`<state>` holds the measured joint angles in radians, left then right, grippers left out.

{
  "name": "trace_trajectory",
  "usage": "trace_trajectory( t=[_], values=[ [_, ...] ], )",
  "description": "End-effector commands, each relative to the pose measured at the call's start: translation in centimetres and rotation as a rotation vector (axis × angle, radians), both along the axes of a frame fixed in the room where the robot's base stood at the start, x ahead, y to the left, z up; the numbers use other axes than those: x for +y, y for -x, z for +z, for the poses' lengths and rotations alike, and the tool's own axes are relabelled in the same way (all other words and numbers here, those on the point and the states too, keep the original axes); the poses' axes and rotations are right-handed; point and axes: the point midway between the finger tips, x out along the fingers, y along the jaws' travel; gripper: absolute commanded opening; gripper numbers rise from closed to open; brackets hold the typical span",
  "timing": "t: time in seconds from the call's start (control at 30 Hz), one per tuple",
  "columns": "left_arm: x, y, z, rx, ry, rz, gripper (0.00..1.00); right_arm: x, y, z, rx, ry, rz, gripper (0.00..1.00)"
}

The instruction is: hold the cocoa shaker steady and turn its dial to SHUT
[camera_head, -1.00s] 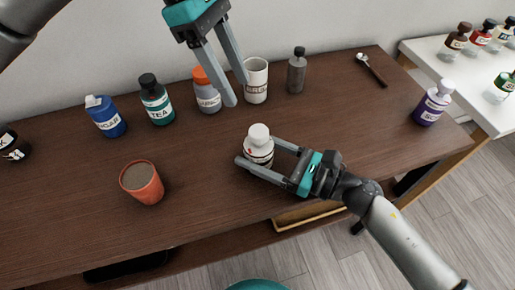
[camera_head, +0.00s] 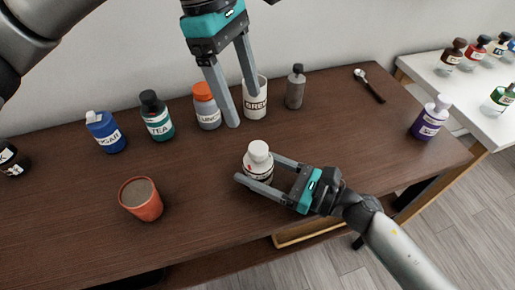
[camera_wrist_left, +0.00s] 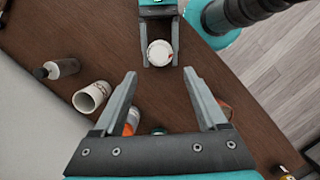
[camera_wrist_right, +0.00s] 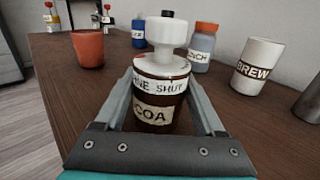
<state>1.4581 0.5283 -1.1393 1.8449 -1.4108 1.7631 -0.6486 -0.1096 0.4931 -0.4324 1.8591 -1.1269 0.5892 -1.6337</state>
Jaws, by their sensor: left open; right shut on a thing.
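The cocoa shaker (camera_head: 258,164) stands upright on the brown table, with a white knob on top. The right wrist view shows its dark body with a label ending "COA" (camera_wrist_right: 155,114), and a white band above it reading "SHUT" after a partly hidden word. A small red mark shows near the band's top. My right gripper (camera_head: 257,169) is shut around the shaker's body, a finger on each side. My left gripper (camera_head: 243,109) is open and empty, above the table behind the shaker. In the left wrist view the white knob (camera_wrist_left: 160,53) lies beyond the open fingertips.
Behind stand a blue sugar bottle (camera_head: 106,132), a teal tea bottle (camera_head: 157,116), an orange-capped bottle (camera_head: 206,107), a BREW mug (camera_head: 261,99) and a grey bottle (camera_head: 295,88). An orange cup (camera_head: 141,199) stands left, a purple bottle (camera_head: 430,119) right. Table around the shaker is clear.

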Motion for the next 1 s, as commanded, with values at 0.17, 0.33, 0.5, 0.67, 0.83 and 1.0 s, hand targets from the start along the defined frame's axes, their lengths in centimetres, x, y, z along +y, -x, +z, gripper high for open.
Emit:
trace_trajectory(
  t=[0.17,0.33,0.5,0.67,0.83,1.0],
  values=[
    [-1.7,0.5,1.2,-0.064,-0.123,-0.101,0.74,0.0,0.0,0.0,0.000,0.001,0.000,0.09],
    [-2.4,0.8,1.9,-0.105,-0.200,-0.150,0.74,0.0,0.0,0.0,0.000,0.001,0.000,0.09],
    [-2.5,0.9,1.0,-0.112,-0.220,-0.160,0.74,0.0,0.0,0.0,0.000,0.001,0.000,0.09],
    [-2.5,0.9,-1.9,-0.109,-0.219,-0.160,0.74,0.0,0.0,0.0,0.000,0.000,0.000,0.09],
    [-2.4,1.0,-5.4,-0.109,-0.218,-0.160,0.74,0.0,0.0,0.0,0.000,0.000,0.000,0.09],
    [-2.5,0.9,-8.1,-0.111,-0.216,-0.160,0.74,0.0,0.0,0.0,0.000,0.000,0.000,0.09]
  ],
)
